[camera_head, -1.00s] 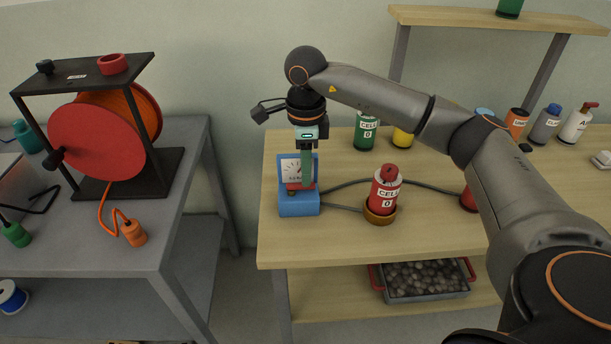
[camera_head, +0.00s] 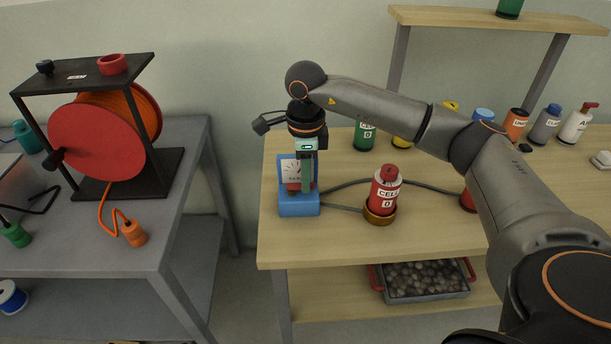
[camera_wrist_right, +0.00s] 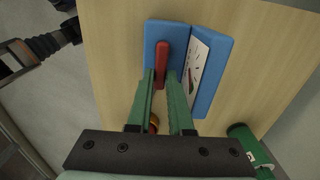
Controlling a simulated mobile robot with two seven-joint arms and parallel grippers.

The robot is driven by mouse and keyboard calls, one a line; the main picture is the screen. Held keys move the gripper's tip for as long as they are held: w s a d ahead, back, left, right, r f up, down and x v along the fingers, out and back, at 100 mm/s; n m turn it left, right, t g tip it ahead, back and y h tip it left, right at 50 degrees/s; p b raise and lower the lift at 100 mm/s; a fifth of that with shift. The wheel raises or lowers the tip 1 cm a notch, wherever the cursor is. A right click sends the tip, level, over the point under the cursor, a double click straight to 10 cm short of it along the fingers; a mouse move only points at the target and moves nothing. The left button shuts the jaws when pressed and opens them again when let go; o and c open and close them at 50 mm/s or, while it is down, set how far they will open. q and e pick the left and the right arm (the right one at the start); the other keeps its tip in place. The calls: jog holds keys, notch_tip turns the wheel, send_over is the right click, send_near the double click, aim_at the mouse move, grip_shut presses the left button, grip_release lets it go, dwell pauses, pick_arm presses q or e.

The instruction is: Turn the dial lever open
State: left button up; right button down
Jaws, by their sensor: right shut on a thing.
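The blue dial box (camera_head: 298,208) stands near the left end of the wooden table, with a white dial face on its upright back. A red lever (camera_wrist_right: 163,50) rises from its blue base in the right wrist view, beside the dial face (camera_wrist_right: 192,65). My right gripper (camera_head: 306,190) points down at the box in the head view and covers much of the lever. In the right wrist view its green fingers (camera_wrist_right: 163,80) are on both sides of the lever's near end and shut on it. My left gripper is in neither view.
A red cell (camera_head: 385,190) sits in a brass-coloured holder right of the box, with grey cables behind. Several bottles stand farther back under a shelf (camera_head: 500,18). A grey bench with an orange cable reel (camera_head: 100,135) stands left, across a gap.

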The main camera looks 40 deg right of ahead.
dwell(0.4)
jog(key=m, duration=0.3)
jog(key=s+m, duration=0.1)
jog(key=shift+a+p, duration=0.35)
jog(key=shift+a, duration=0.05)
jog(key=m, duration=0.3)
jog(key=a+m, duration=0.1)
jog(key=m, duration=0.1)
jog(key=shift+s+a+m+p, duration=0.15)
jog(key=shift+s+m+p, duration=0.05)
jog(key=shift+m+p, duration=0.2)
jog(key=shift+w+a+r+m+p, duration=0.15)
jog(key=shift+a+m, duration=0.15)
jog(key=shift+m, duration=0.95)
jog(key=shift+a+f+m+p, duration=0.15)
jog(key=shift+a+m, duration=0.15)
jog(key=shift+m, duration=0.9)
jog(key=shift+w+a+r+m+p, duration=0.15)
jog(key=shift+a+m, duration=0.15)
jog(key=shift+m, duration=0.95)
jog(key=shift+s, duration=0.1)
jog(key=c, duration=1.1)
grip_release()
